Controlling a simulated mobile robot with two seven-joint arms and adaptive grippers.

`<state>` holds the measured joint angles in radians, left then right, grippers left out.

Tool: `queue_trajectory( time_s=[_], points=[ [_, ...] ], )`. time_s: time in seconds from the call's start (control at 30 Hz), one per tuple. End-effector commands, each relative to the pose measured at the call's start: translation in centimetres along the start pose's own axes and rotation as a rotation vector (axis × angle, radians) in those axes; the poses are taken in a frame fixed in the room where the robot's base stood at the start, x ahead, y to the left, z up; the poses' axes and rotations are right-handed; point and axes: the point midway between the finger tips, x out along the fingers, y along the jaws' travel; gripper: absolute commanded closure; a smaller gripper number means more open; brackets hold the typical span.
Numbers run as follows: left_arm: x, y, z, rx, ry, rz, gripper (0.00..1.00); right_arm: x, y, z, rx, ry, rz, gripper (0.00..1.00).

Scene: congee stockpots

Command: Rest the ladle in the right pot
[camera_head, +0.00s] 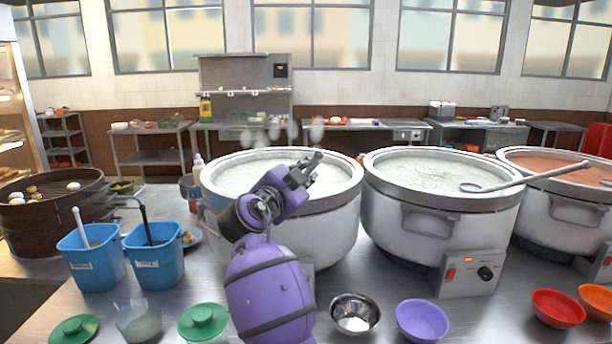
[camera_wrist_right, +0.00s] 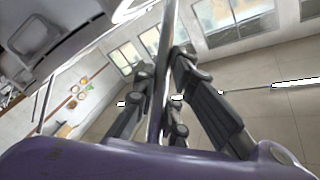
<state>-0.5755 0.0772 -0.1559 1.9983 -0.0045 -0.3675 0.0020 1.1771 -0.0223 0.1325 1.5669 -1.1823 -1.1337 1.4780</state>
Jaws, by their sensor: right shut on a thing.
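My right gripper (camera_head: 312,160) is above the left congee pot (camera_head: 335,200), near its right side. In the right wrist view its fingers are shut on a thin metal rod (camera_wrist_right: 162,60) that looks like a ladle handle; the bowl end is not clear in either view. The right congee pot (camera_head: 385,200) is a wide metal pot full of pale congee. Another ladle (camera_head: 540,176) lies across this pot's right side, with its bowl at the congee and its handle sticking out to the right over the rim. My left gripper is not in view.
A pot of reddish food (camera_head: 560,205) stands at the far right. Blue tubs (camera_head: 90,268) with utensils and a dark steamer (camera_head: 50,225) are at the left. A steel bowl (camera_head: 355,313), a purple bowl (camera_head: 422,320) and a red bowl (camera_head: 558,308) line the front.

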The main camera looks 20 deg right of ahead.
Motion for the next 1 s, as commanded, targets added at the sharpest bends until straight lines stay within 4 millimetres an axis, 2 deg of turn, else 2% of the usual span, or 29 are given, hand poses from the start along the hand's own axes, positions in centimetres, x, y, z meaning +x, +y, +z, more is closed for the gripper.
queue_trajectory(
  time_s=[0.3, 0.33, 0.5, 0.73, 0.83, 1.0],
  points=[
    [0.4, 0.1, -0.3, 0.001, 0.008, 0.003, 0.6, 0.0, 0.2, 0.3, 0.0, 0.001, -0.001, 1.0],
    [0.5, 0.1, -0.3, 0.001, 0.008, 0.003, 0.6, 0.0, 0.2, 0.2, 0.0, 0.001, -0.001, 0.88],
    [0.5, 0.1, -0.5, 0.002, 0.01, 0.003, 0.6, 0.0, 0.2, 0.2, 0.001, 0.001, -0.001, 0.66],
    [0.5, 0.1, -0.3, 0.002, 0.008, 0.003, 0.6, 0.0, 0.2, 0.2, 0.001, 0.0, -0.001, 0.66],
    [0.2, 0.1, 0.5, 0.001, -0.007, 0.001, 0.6, -0.1, 0.3, 0.3, 0.0, -0.001, 0.001, 0.66],
    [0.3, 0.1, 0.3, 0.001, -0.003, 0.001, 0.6, -2.0, 0.2, 0.4, 0.002, -0.003, -0.001, 0.66]
  ],
)
